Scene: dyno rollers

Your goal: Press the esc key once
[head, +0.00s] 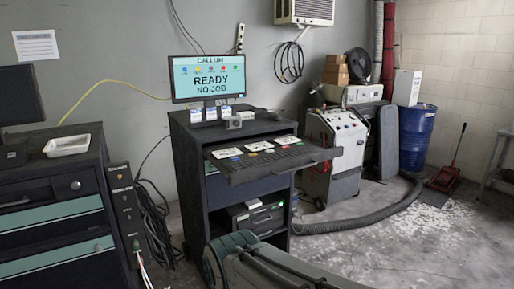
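A dark keyboard (282,160) lies on the pulled-out tray (322,156) of a dark cabinet. Its single keys are too small to tell apart, so I cannot pick out the esc key. A monitor (208,79) stands on top of the cabinet and reads "CALLUM", "READY" and "NO JOB", with a row of small coloured marks. A grey-green part of my arm shows at the bottom middle, low in front of the cabinet. My gripper is not in view.
White cards (258,146) lie along the back of the tray. The dark cabinet (190,165) has an open lower bay holding a printer-like box (257,217). A workbench (55,205) stands at left, a white machine (334,150) and hose (365,218) at right. Floor at right front is clear.

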